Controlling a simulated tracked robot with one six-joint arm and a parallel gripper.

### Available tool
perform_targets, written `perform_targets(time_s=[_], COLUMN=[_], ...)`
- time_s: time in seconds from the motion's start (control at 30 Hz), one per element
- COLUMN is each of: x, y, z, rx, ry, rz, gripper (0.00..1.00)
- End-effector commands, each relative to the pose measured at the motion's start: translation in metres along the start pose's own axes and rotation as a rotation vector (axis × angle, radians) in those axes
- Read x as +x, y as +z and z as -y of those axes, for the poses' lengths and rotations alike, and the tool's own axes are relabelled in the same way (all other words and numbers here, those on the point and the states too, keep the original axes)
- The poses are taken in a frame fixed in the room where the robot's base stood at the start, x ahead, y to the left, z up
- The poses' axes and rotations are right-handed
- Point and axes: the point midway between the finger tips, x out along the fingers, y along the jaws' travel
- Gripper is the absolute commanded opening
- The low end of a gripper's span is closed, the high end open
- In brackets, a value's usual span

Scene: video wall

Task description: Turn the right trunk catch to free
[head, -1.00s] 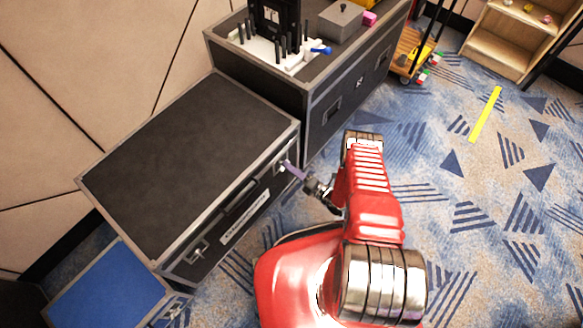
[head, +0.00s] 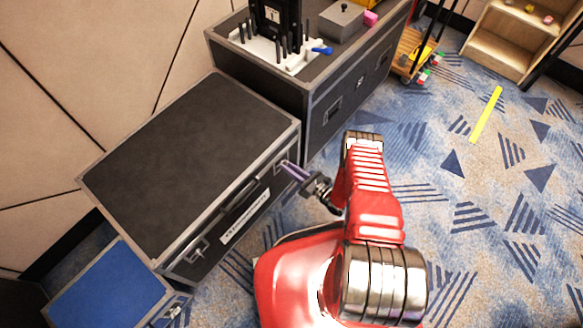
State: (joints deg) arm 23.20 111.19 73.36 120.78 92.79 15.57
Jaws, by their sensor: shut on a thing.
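The black trunk (head: 190,150) with metal edges stands against the wall, its lid shut. Its right catch (head: 284,164) is on the front face near the right corner and is mostly hidden by my gripper's fingers. My gripper (head: 285,165) is shut on the right catch, with its purple-grey fingers at the front face. The catch's exact angle is too small to tell. The left catch (head: 197,251) is at the other end of the front face, and a handle (head: 243,198) and a white label (head: 245,219) lie between them.
A taller black case (head: 320,95) stands right behind the trunk, carrying a grey box (head: 341,20) and a white rack (head: 272,50). A blue-topped box (head: 108,290) sits at the lower left. Carpet on the right is open, with a yellow strip (head: 486,115).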

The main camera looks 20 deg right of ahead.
Motion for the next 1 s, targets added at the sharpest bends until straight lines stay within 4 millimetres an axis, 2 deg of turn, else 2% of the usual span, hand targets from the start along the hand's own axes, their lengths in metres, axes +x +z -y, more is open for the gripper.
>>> perform_targets(time_s=[0.03, 0.4, 1.0], x=[0.0055, 0.0059, 0.0064], y=[-0.0019, -0.0010, 0.0004], z=[-0.0002, 0.0008, 0.0016], rx=[-0.049, -0.299, -0.366], ry=[0.006, 0.005, 0.005], rz=[-0.013, -0.011, -0.009], gripper=[0.00, 0.00, 0.00])
